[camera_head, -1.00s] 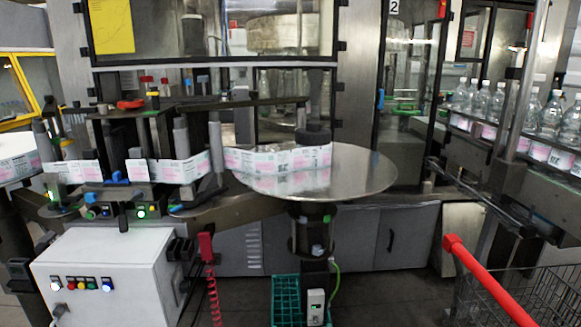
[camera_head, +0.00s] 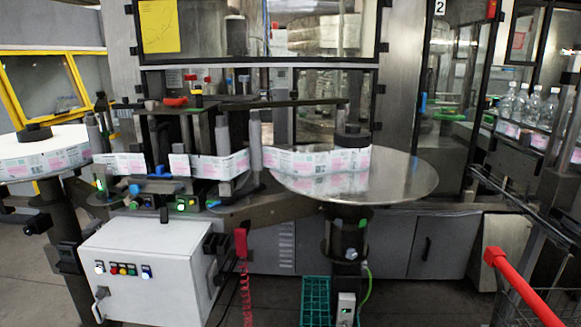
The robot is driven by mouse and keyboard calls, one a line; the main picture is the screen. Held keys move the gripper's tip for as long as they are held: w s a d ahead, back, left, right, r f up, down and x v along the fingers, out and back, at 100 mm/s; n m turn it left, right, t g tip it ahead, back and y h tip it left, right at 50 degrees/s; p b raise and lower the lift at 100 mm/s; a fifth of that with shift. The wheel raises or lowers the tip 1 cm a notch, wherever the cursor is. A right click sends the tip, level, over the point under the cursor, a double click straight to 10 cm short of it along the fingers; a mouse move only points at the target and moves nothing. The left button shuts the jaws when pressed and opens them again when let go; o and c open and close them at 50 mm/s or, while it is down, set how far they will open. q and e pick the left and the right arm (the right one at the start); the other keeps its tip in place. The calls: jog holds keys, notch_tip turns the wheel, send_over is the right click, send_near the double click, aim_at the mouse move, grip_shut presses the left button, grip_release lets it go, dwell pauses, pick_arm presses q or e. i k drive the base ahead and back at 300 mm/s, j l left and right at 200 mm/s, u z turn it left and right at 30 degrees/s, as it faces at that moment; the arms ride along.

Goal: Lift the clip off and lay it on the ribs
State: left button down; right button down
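I cannot make out for certain which part is the clip or which are the ribs. A red piece (camera_head: 175,101) lies on top of the labeller's dark upper plate. Another red piece (camera_head: 240,242) hangs at the right side of the white control box, with a coiled red cord below it. The printed label web (camera_head: 205,166) runs across the labeller to the steel disc (camera_head: 405,180) on the right. A black hub (camera_head: 352,137) stands on that disc. Neither of my grippers shows in the head view.
A label reel (camera_head: 45,155) sits at the far left. The white control box (camera_head: 140,268) stands in front of the labeller. A green crate (camera_head: 315,300) is under the disc. A cart with a red handle (camera_head: 520,285) is at lower right. Bottles (camera_head: 530,105) stand on the conveyor beyond.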

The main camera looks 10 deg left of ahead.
aim_at(161, 171)
jog(key=i+j+u, duration=0.1)
jog(key=u, duration=0.3)
jog(key=i+u, duration=0.2)
jog(key=u, duration=0.2)
jog(key=i+u, duration=0.15)
jog(key=u, duration=0.3)
